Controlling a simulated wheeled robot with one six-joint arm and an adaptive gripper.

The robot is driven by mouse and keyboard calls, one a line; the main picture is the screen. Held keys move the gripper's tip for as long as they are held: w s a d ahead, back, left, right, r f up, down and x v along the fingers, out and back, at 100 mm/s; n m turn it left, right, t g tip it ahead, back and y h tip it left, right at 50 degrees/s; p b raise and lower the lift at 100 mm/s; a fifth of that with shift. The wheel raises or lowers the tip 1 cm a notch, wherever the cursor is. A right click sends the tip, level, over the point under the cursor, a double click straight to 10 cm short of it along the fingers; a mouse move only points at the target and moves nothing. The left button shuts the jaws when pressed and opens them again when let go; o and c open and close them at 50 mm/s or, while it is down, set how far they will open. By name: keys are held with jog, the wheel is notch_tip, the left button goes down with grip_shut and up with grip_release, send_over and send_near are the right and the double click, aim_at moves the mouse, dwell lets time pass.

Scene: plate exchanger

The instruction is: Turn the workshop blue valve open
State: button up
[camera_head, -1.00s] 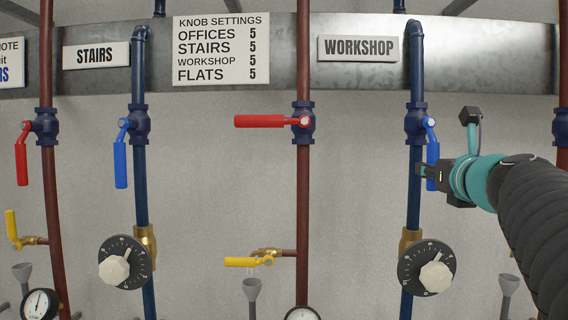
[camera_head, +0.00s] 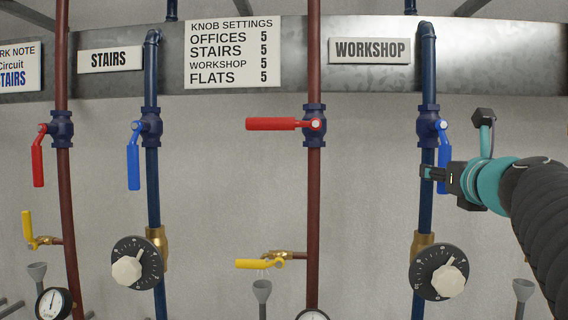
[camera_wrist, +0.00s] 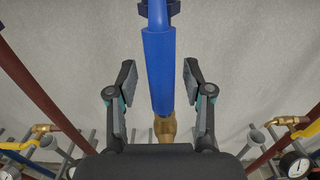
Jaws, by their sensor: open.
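The workshop blue valve (camera_head: 428,127) sits on the blue pipe below the WORKSHOP sign (camera_head: 369,51). Its blue handle (camera_head: 444,153) hangs down, roughly along the pipe. My gripper (camera_head: 428,173) is at the lower part of this handle, and hides its lower end in part in the head view. In the wrist view my gripper (camera_wrist: 159,68) is open, with one finger on each side of the blue handle (camera_wrist: 158,88). Gaps show between the handle and both fingers.
A red-handled valve (camera_head: 314,124) with its lever sideways is on the red pipe to the left. A black dial with a white knob (camera_head: 440,272) is below my gripper. A yellow lever (camera_head: 257,264) is at lower left. Wall between the pipes is clear.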

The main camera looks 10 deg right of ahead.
aim_at(439, 119)
notch_tip(439, 119, up, 10)
jog(key=shift+f, duration=0.1)
dwell(0.4)
dwell(0.5)
